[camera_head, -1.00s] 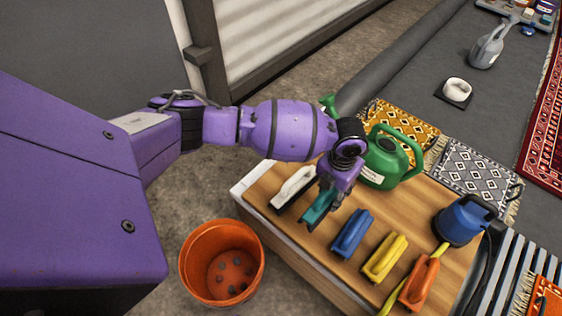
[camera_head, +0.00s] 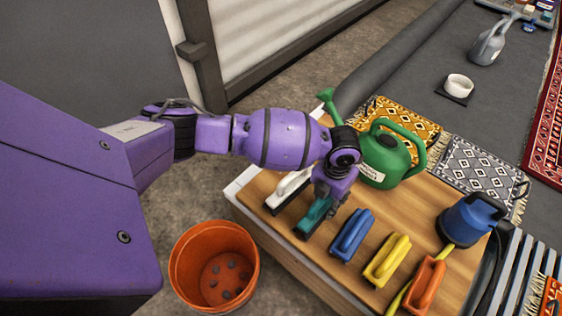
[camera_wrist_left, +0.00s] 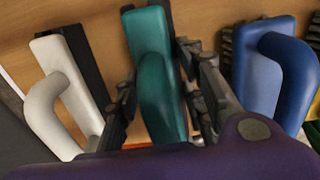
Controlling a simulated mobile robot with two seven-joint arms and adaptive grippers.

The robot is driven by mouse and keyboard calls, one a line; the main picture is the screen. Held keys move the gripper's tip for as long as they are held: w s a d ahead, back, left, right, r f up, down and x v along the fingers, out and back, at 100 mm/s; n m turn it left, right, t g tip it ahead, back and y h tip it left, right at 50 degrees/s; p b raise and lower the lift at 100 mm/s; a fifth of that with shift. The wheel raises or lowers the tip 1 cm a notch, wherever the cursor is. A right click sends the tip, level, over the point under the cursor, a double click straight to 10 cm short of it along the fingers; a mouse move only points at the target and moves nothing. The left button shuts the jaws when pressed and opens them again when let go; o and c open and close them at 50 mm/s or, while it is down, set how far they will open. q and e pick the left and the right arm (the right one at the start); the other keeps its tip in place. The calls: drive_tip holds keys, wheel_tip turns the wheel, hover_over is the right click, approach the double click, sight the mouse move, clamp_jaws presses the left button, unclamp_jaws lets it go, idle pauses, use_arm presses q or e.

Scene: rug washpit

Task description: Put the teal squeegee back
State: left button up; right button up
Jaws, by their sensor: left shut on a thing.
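The teal squeegee (camera_head: 312,217) is at the wooden table top, in the row between a white squeegee (camera_head: 287,190) and a blue one (camera_head: 351,234). My left gripper (camera_head: 322,203) is above it, pointing down, shut on its handle. In the left wrist view the teal handle (camera_wrist_left: 158,80) lies between the two fingers, with the white one (camera_wrist_left: 62,95) to the left and the blue one (camera_wrist_left: 272,75) to the right. I cannot tell whether its underside touches the wood. My right gripper is not in view.
A yellow squeegee (camera_head: 387,260) and an orange one (camera_head: 424,284) continue the row. A green watering can (camera_head: 385,158) stands close behind my left gripper. A blue jug-like item (camera_head: 468,219) stands at the right. An orange bucket (camera_head: 214,266) is on the floor in front.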

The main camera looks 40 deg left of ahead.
use_arm(q)
drive_tip(key=shift+w+f, duration=0.15)
drive_tip(key=shift+f, duration=0.3)
drive_tip(key=o, duration=1.3)
drive_tip(key=shift+o, duration=0.2)
drive_tip(key=shift+r, duration=0.1)
wheel_tip(320, 180, up, 12)
drive_tip(key=shift+f, duration=0.1)
